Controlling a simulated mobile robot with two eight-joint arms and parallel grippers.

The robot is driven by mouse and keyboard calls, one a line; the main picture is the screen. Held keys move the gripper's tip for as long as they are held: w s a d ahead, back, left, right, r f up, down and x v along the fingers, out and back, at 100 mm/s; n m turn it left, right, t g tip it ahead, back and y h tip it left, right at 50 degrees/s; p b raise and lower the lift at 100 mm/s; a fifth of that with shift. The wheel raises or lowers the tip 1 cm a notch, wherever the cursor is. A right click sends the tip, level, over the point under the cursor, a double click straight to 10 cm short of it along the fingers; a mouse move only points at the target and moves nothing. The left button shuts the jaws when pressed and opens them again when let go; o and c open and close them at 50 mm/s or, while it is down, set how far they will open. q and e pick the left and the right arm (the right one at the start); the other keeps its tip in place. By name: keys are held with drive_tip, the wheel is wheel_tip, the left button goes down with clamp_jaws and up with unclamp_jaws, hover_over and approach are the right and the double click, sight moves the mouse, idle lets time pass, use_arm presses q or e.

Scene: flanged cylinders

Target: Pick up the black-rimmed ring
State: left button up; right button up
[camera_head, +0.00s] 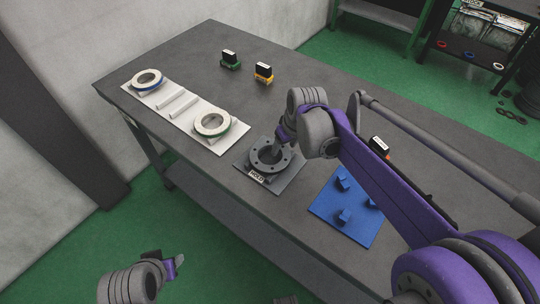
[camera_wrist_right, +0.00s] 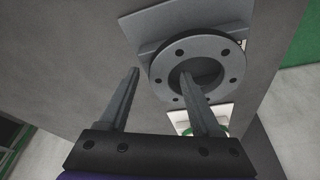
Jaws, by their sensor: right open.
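Two pale rings lie on a white board (camera_head: 158,101) on the table. The far ring (camera_head: 148,79) has a blue rim and the near ring (camera_head: 212,124) a green-blue rim; I cannot make out a black rim on either. My right gripper (camera_head: 278,148) is over a dark grey flanged cylinder (camera_head: 260,165) on a grey labelled plate (camera_head: 285,182). The right wrist view shows this gripper (camera_wrist_right: 160,73) open, with one finger across the opening of the flange (camera_wrist_right: 205,52); contact is unclear. My left gripper (camera_head: 178,262) is beyond the table's near edge, its jaws unclear.
A blue board (camera_head: 330,208) with small blue blocks lies right of the plate. A green-based block (camera_head: 230,61) and a yellow-based block (camera_head: 264,73) stand farther back. A shelf (camera_head: 480,50) at back right holds several small rings.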

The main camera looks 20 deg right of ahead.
drive_tip(key=shift+c, duration=0.3)
clamp_jaws()
idle(1.1)
